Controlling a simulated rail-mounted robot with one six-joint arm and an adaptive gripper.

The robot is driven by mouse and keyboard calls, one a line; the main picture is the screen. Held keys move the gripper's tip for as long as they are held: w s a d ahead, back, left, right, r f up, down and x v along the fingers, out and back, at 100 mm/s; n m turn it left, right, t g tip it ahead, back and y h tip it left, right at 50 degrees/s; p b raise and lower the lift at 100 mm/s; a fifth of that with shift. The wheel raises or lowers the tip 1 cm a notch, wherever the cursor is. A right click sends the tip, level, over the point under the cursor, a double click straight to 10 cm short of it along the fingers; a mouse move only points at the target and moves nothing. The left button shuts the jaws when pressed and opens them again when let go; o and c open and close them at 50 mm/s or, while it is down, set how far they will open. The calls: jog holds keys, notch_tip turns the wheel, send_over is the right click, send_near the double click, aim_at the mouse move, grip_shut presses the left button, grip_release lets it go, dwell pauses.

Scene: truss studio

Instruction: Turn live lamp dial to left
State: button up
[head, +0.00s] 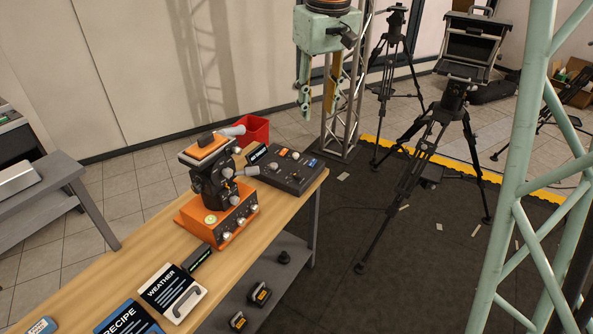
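My gripper (317,108) hangs at the top middle of the head view, pointing down. Its two fingers are apart with nothing between them. It appears above and right of the table's far end, apart from everything on it. An orange box (195,228) on the table has several silver knobs (240,221) on its front and a round pale button on top. A dark grey control panel (297,178) behind it carries small knobs and a black label. I cannot read which knob is the live lamp dial, nor where any knob points.
A black device with an orange top (206,150) stands over the orange box. A red bin (254,130) is behind. WEATHER (172,290) and RECIPE (128,319) boards lie at the table's near end. Tripods (430,150) and a pale green truss (510,200) stand right.

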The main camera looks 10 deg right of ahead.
jog(key=w+f+n+g+p, duration=0.1)
jog(key=w+f+p, duration=0.1)
jog(key=w+f, duration=1.15)
jog(key=n+p, duration=0.2)
send_over(296, 173)
notch_tip(296, 173, down, 14)
jog(key=shift+g, duration=0.4)
jog(key=shift+s+d+f, duration=0.1)
jog(key=shift+f, duration=0.2)
jog(key=shift+f, duration=6.7)
jog(key=c, duration=0.8)
jog(key=shift+c, duration=0.2)
